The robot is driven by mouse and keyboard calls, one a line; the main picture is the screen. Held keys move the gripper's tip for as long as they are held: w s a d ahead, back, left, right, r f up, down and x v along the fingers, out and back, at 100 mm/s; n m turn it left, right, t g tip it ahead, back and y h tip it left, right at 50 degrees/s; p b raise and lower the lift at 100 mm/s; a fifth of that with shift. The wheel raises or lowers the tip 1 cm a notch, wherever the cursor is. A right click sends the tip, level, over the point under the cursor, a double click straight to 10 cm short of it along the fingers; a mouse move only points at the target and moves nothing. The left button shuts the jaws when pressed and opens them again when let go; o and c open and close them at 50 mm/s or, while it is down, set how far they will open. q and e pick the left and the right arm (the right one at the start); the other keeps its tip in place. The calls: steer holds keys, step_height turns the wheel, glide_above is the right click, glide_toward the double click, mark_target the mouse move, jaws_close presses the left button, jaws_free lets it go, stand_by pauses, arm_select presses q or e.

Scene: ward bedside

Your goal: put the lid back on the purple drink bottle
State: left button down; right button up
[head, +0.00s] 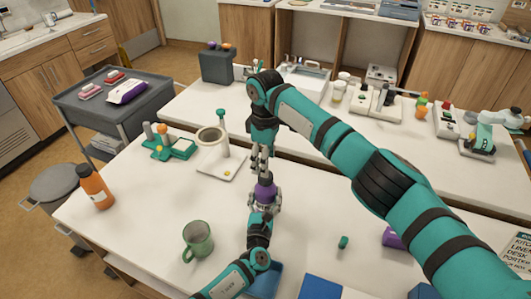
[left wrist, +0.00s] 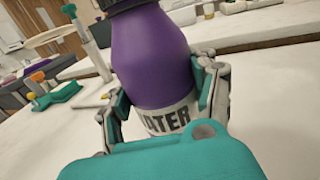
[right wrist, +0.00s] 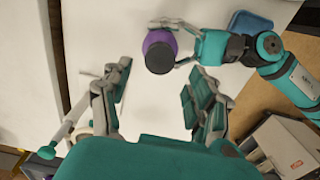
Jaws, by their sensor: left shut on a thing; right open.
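The purple drink bottle (head: 265,192) stands upright over the white table, with "ATER" legible on its pale band in the left wrist view (left wrist: 150,60). My left gripper (head: 264,205) is shut around its lower body. A dark, ribbed lid-like piece (left wrist: 122,4) sits at the bottle's top, cut off by that view's upper edge. In the right wrist view a dark round top (right wrist: 159,57) covers the mouth; I cannot tell how firmly it is seated. My right gripper (head: 262,166) is just above the bottle, fingers apart and empty in the right wrist view (right wrist: 160,100).
A green mug (head: 198,241) stands left of my left arm, an orange bottle (head: 95,188) at the table's left edge. A small green piece (head: 343,242) and a purple item (head: 392,238) lie right. Bare table surrounds the bottle.

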step_height(320, 180, down, 6)
steer(key=shift+r, duration=0.1)
stand_by(0.4)
steer(key=c, duration=1.2)
steer(key=o, duration=1.4)
step_height(320, 180, up, 12)
